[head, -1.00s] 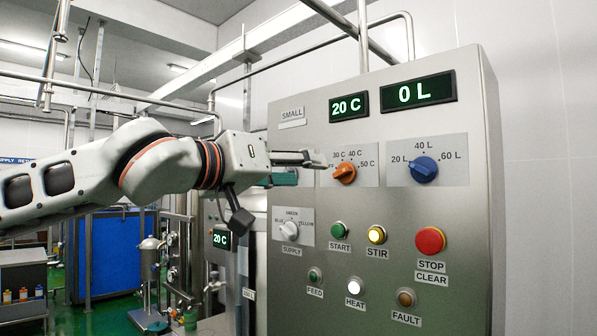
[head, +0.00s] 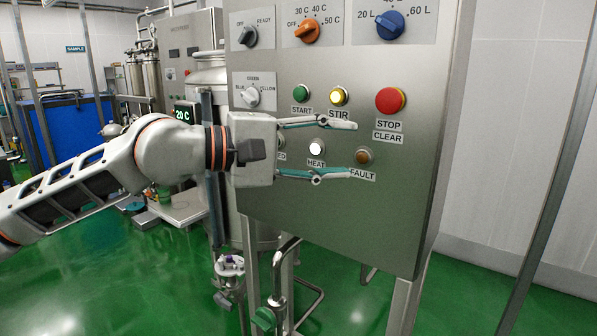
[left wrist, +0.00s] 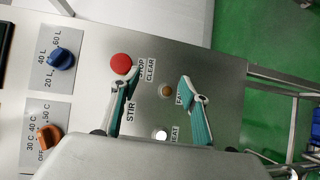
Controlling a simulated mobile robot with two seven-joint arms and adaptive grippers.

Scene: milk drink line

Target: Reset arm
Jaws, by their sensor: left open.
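My left gripper (head: 336,150) is open and empty in front of the lower part of the steel control panel (head: 330,212). Its two teal-lined fingers lie above and below the lit white HEAT button (head: 316,147) in the head view. In the left wrist view, the open fingers (left wrist: 158,98) show over the panel, with the red STOP/CLEAR button (left wrist: 121,63) near one fingertip. I cannot tell if a finger touches the panel. The gripper partly hides the FEED label. My right gripper is not in view.
The panel also has an orange knob (head: 307,31), a blue knob (head: 391,25), a green START button (head: 301,93), a lit yellow STIR button (head: 338,96) and a FAULT lamp (head: 363,156). Pipes and a valve with a green handle (head: 264,319) are below. Green floor is open at right.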

